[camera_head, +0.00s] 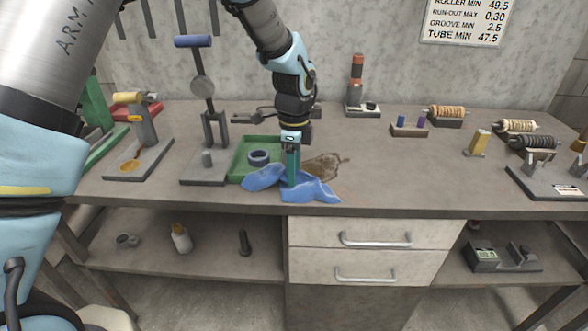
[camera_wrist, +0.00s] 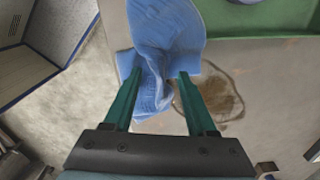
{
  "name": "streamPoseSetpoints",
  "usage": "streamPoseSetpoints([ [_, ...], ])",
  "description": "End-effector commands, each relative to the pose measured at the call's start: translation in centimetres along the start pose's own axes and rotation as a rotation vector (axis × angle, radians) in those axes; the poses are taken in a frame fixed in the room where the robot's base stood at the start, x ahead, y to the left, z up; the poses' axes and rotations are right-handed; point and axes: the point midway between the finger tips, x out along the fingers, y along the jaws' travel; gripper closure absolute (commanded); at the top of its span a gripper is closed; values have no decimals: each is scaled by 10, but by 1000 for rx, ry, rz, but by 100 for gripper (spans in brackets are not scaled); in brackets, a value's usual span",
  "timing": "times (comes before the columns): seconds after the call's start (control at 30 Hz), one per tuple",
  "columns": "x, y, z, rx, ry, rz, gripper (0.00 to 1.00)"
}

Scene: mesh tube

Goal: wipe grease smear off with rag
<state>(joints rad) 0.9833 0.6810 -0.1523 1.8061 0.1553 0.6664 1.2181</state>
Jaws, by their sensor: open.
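A crumpled blue rag (camera_head: 310,189) lies on the workbench near its front edge, partly against the green tray. My gripper (camera_head: 291,182) points down at the rag, with its green fingers apart. In the wrist view the rag (camera_wrist: 165,40) lies between and beyond the fingertips of my gripper (camera_wrist: 158,76). I cannot tell whether the fingers touch it. The brown grease smear (camera_head: 325,165) is on the bench just behind and right of the rag. It also shows in the wrist view (camera_wrist: 222,97), partly behind the right finger.
The green tray (camera_head: 238,168) holding a dark ring (camera_head: 259,157) is left of my gripper. A tall stand with a blue handle (camera_head: 194,41) rises farther left. A small block holder (camera_head: 408,131) stands to the right. The bench right of the smear is clear.

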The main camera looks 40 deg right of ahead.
Motion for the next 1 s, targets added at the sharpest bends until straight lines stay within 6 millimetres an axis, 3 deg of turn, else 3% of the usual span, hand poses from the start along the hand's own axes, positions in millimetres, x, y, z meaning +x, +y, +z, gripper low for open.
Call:
streamPoseSetpoints([
  [0.03, 0, 0, 0, 0, 0, 0, 36],
  [0.37, 0, 0, 0, 0, 0, 0, 0],
  [0.67, 1, 0, 0, 0, 0, 0, 0],
  [1.0, 16, 0, 0, 0, 0, 0, 0],
])
